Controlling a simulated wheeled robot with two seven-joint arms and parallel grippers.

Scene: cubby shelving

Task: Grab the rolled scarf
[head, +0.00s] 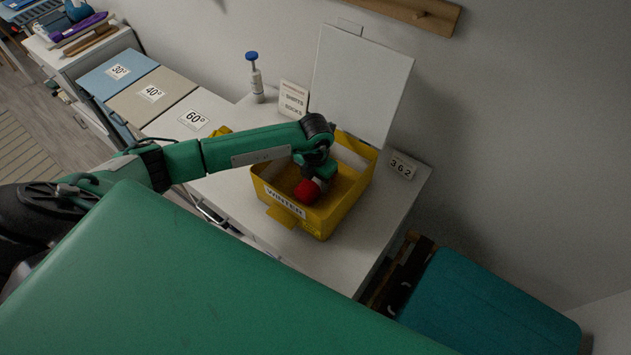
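A red rounded thing (306,192), which looks like the rolled scarf, lies inside a yellow bin (318,224) labelled WINTER. The bin stands on the white counter. My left arm reaches in from the left over the bin's near-left wall. My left gripper (321,184) points down into the bin, right beside the red thing and partly over it. Its fingers are small and mostly hidden, so I cannot tell whether they are open or shut on it. My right gripper is not in view.
A white upright panel (361,85) stands behind the bin. A SHIRTS SOCKS sign (293,99) and a blue-topped pump bottle (256,78) stand behind my arm. A 362 tag (402,167) is to the right. A teal-topped piece (480,310) stands lower right.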

